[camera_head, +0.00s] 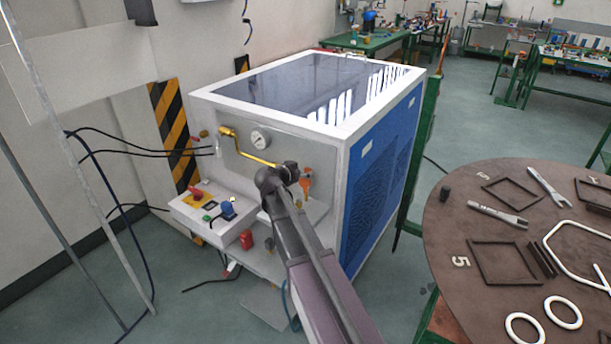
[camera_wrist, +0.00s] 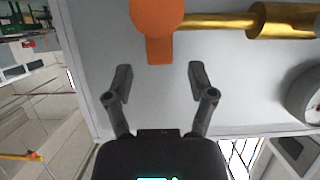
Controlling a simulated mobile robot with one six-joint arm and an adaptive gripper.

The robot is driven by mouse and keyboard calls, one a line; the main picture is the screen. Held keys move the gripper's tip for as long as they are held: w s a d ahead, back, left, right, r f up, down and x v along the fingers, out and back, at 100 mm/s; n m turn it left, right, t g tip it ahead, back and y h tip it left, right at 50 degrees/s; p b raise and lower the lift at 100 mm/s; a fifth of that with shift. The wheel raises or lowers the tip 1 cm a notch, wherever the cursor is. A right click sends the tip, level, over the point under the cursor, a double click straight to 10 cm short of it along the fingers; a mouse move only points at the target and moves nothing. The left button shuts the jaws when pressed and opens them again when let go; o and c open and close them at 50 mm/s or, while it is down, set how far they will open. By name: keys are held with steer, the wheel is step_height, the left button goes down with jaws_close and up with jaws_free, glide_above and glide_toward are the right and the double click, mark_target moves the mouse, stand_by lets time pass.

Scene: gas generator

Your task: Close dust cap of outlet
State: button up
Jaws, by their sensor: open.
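An orange piece, which looks like the outlet's dust cap (camera_wrist: 157,18), has a round part and a tab. It shows at the top of the wrist view, at the end of a brass pipe (camera_wrist: 220,21). An orange part (camera_head: 305,186) also shows on the generator's front panel in the head view, partly hidden by my arm. My gripper (camera_wrist: 161,80) is open and empty. In the wrist view its two fingers stand apart, just below the orange tab, one to each side of it. I see no contact. In the head view my gripper (camera_head: 280,178) is in front of the panel.
A gauge (camera_head: 260,139) and the brass pipe (camera_head: 247,150) sit on the panel beside my gripper. The generator (camera_head: 378,160) stands on the floor, with a control box (camera_head: 217,213) at its lower left. A round table (camera_head: 448,228) with tools and frames is at right.

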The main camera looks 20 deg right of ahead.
steer(key=shift+x, duration=1.1)
jaws_close()
